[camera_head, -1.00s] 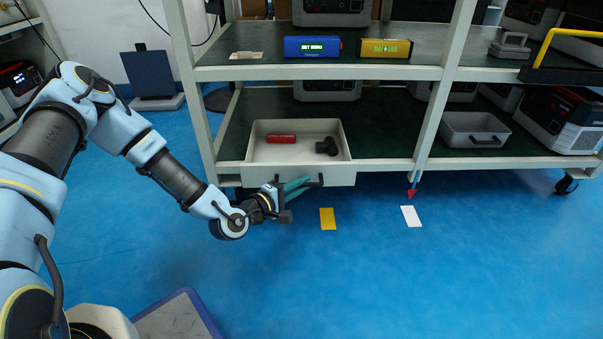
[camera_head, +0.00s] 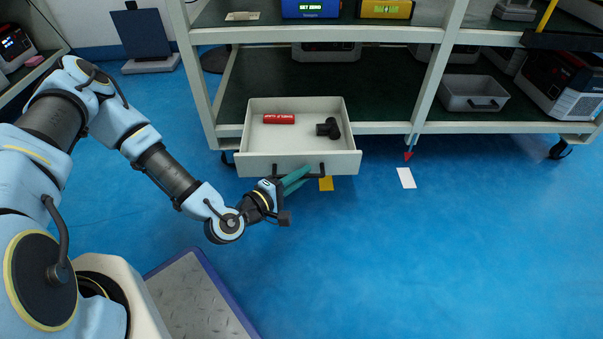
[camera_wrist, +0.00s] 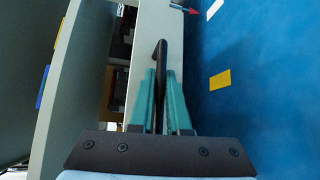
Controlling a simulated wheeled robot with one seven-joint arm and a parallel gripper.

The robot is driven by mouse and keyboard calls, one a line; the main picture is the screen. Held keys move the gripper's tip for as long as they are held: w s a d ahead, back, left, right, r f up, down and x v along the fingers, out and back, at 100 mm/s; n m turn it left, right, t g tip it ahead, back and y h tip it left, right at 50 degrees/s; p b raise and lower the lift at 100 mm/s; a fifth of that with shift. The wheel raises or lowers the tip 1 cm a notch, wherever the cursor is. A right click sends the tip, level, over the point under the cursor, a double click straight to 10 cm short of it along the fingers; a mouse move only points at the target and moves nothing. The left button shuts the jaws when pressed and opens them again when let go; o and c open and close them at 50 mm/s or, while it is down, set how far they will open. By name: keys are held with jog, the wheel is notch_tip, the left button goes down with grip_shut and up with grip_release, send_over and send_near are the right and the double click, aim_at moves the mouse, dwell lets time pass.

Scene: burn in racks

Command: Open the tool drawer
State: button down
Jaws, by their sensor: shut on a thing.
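The tool drawer (camera_head: 300,166) is a light grey box pulled out from the lower shelf of the rack. A red cylinder (camera_head: 279,118) and a black fitting (camera_head: 329,128) lie inside it. The drawer's dark bar handle (camera_head: 321,170) is on its front face. My gripper (camera_head: 295,180) is at the left part of that handle. In the wrist view the teal fingers (camera_wrist: 160,100) are closed around the black handle (camera_wrist: 161,62), with the drawer front (camera_wrist: 145,45) just beyond them.
A yellow card (camera_head: 326,184) and a white card (camera_head: 406,178) lie on the blue floor. A grey bin (camera_head: 474,93) sits on the lower shelf at right. A rack post (camera_head: 430,80) stands right of the drawer.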

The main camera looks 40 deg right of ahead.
jog(key=c, duration=0.9)
grip_release()
jog(key=a+p, duration=0.1)
jog(key=a, duration=0.2)
jog(key=a+r+p, duration=0.1)
jog(key=a, duration=0.3)
jog(key=s+a+p, duration=0.1)
jog(key=a, duration=0.2)
jog(key=shift+a+r, duration=0.25)
jog(key=shift+a, duration=0.1)
jog(key=shift+w, duration=0.1)
